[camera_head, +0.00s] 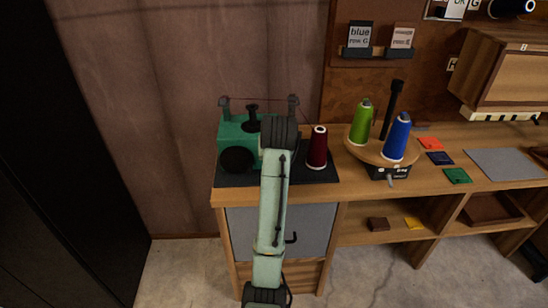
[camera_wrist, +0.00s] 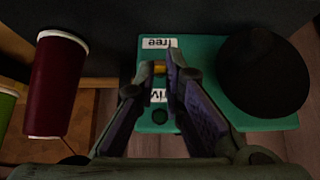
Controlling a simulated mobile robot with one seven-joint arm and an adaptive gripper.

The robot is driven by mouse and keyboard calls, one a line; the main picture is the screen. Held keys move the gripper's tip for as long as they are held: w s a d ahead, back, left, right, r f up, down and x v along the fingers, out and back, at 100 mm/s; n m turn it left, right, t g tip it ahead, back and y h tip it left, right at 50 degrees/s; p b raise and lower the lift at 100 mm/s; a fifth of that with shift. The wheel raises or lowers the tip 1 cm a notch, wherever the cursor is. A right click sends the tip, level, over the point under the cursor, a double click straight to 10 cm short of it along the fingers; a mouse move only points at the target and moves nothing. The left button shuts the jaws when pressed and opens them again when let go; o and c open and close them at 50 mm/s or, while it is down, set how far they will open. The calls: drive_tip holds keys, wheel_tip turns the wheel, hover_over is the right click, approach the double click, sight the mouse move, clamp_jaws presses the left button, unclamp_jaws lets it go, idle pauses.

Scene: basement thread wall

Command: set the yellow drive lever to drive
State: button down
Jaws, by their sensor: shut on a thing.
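The green winder box (camera_head: 238,145) stands on a dark mat at the left end of the bench. In the wrist view its green face (camera_wrist: 205,60) carries a label reading "free" (camera_wrist: 158,43), upside down, and a partly covered label (camera_wrist: 158,96) ending in "iv", likely "drive". The yellow drive lever (camera_wrist: 160,68) shows as a small piece between these labels. My gripper (camera_wrist: 163,70) is shut on the lever; its fingers hide most of it. In the head view my arm covers the lever and the gripper's fingertips.
A dark red thread cone (camera_head: 317,148) stands close right of the box; it also shows in the wrist view (camera_wrist: 55,85). A round wooden stand (camera_head: 372,152) holds green (camera_head: 361,122) and blue (camera_head: 397,137) cones. A large black knob (camera_wrist: 262,72) sits beside my fingers.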

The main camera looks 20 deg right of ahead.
drive_tip(key=c, duration=1.7)
unclamp_jaws()
drive_tip(key=shift+f, duration=0.1)
